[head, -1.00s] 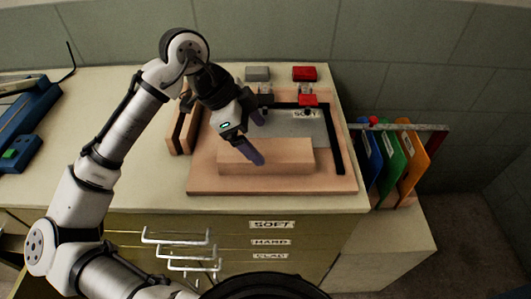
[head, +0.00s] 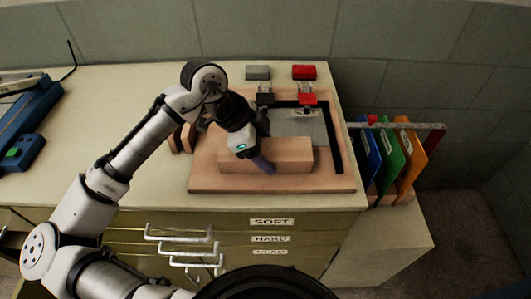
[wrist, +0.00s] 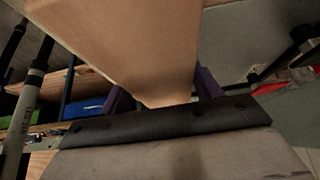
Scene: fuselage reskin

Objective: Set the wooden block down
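The wooden block (head: 293,155) is a long pale bar lying on the wooden board (head: 210,189). It seems to rest on the board, but its underside is not clear. My gripper (head: 264,166) is low at the block's middle, one purple finger in front of its near side. The other finger is hidden in the head view. In the wrist view the block (wrist: 135,45) fills the space between the two purple fingers, close to the palm. I cannot tell whether both fingers press on it.
A grey sheet (head: 290,122) with a black strip lies behind the block, held by clamps, one red (head: 307,99). Coloured folders (head: 390,155) hang at the right of the cabinet.

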